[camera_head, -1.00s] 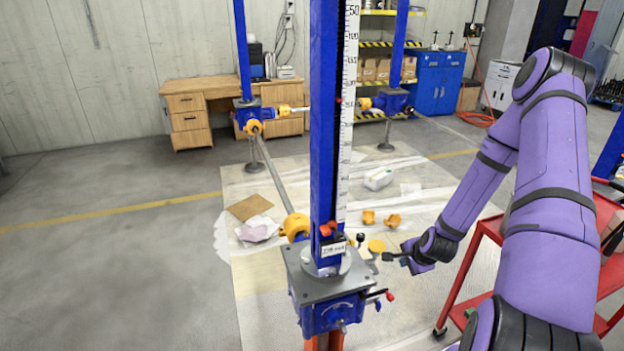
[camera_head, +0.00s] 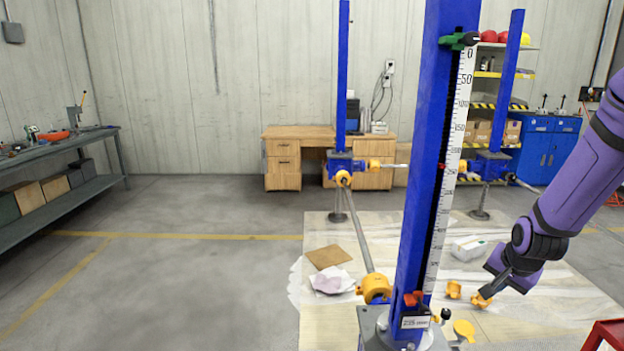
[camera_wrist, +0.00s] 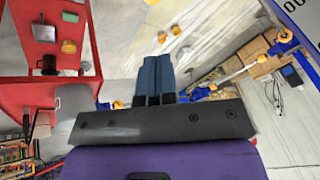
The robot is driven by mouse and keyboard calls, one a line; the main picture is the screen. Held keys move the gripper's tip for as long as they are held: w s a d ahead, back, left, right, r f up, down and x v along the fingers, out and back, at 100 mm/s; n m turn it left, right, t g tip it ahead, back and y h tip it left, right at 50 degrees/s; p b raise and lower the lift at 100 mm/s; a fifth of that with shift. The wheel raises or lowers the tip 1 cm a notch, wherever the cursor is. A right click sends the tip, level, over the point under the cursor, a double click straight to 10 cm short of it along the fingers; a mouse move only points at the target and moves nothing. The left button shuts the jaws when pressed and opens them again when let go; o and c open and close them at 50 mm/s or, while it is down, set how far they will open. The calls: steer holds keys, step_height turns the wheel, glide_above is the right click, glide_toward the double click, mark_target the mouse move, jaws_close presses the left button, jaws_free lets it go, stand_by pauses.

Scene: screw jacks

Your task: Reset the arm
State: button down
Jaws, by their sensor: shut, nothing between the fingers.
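My purple arm (camera_head: 575,190) comes in from the right edge in the head view. My gripper (camera_head: 484,296) points down to the left, to the right of the near screw jack's blue column (camera_head: 436,150), apart from it. In the wrist view my gripper (camera_wrist: 154,62) shows two blue-grey fingers side by side, closed together with nothing between them. Two more blue jacks stand behind, one in the middle (camera_head: 341,167) and one at the right (camera_head: 487,165).
A red cart (camera_head: 606,335) stands at the lower right; its red shelf (camera_wrist: 60,30) fills the wrist view's upper left. Yellow parts (camera_head: 463,329) lie on the pale floor sheet (camera_head: 320,312). A workbench (camera_head: 60,148) stands far left. The left floor is clear.

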steer(key=s+a+r+n, duration=0.3)
steer(key=s+a+r, duration=0.1)
steer(key=r, duration=0.4)
steer(key=s+a+r+n, duration=0.25)
steer(key=a+r, duration=0.25)
steer(key=r, duration=0.3)
steer(key=s+a+r+n, duration=0.2)
steer(key=s+r, duration=0.3)
steer(key=s, duration=0.3)
steer(key=s+a+r+n+y, duration=0.1)
steer(key=s+a+r, duration=0.3)
steer(key=s, duration=0.4)
steer(key=shift+s+a+r+n, duration=0.15)
steer(key=shift+r+n, duration=0.2)
steer(key=shift+n, duration=0.5)
